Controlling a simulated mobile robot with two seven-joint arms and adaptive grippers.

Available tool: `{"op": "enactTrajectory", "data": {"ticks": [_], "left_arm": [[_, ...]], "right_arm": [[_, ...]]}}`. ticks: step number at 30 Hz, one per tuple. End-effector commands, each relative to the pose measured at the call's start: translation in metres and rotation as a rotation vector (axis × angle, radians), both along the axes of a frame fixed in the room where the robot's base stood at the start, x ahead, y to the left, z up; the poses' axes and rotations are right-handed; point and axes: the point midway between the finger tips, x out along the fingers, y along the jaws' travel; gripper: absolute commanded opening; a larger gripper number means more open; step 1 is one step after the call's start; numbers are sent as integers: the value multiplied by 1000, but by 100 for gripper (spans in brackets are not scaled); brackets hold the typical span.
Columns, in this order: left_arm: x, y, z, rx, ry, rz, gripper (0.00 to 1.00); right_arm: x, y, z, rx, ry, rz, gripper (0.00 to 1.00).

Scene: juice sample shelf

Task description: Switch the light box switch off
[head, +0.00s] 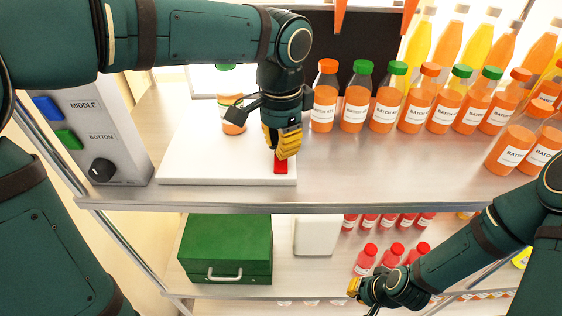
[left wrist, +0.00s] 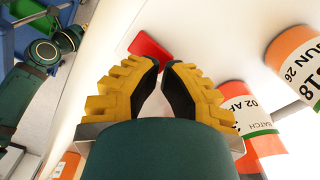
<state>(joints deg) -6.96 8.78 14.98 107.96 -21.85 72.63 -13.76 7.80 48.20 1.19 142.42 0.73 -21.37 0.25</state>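The light box (head: 205,165) is a flat white base on the upper shelf, with an upright back part partly hidden by my left arm. Its red switch (head: 281,167) sits near the front right corner. It also shows in the left wrist view (left wrist: 148,48), just beyond the fingertips. My left gripper (head: 280,152) points down over the switch with its yellow fingertips close together and nothing between them. Whether they touch the switch is unclear. My right gripper (head: 355,287) is low at the lower shelf; its finger opening cannot be made out.
A bottle with a green cap (head: 235,115) stands on the light box. Several orange juice bottles (head: 355,105) stand to the right. A grey box with a black knob (head: 102,169) is at left. Below are a green case (head: 228,245) and small red bottles (head: 366,258).

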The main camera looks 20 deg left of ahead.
Motion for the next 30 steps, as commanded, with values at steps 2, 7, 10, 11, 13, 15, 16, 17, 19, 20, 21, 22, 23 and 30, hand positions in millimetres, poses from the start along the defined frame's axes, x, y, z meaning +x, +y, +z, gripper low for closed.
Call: {"op": "enactTrajectory", "data": {"ticks": [2,7,10,11,13,15,16,17,19,20,21,22,23,30], "left_arm": [[0,0,-2,0,0,0,0],[0,0,-4,0,0,0,0],[0,0,-5,0,0,0,0],[0,0,-6,0,0,0,0],[0,0,-7,0,0,0,0],[0,0,-8,0,0,0,0],[0,0,-8,0,0,0,0],[0,0,-8,0,0,0,0],[0,0,-9,0,0,0,0],[0,0,-10,0,0,0,0],[0,0,-10,0,0,0,0],[0,0,-11,0,0,0,0],[0,0,-11,0,0,0,0],[0,0,-14,0,0,0,0]], "right_arm": [[0,0,-1,0,0,0,0],[0,0,-3,0,0,0,0],[0,0,-4,0,0,0,0],[0,0,-4,0,0,0,0],[0,0,-4,0,0,0,0],[0,0,-5,0,0,0,0],[0,0,-5,0,0,0,0],[0,0,-6,0,0,0,0],[0,0,-6,0,0,0,0],[0,0,-6,0,0,0,0],[0,0,-7,0,0,0,0],[0,0,-7,0,0,0,0],[0,0,-7,0,0,0,0],[0,0,-10,0,0,0,0]]}}
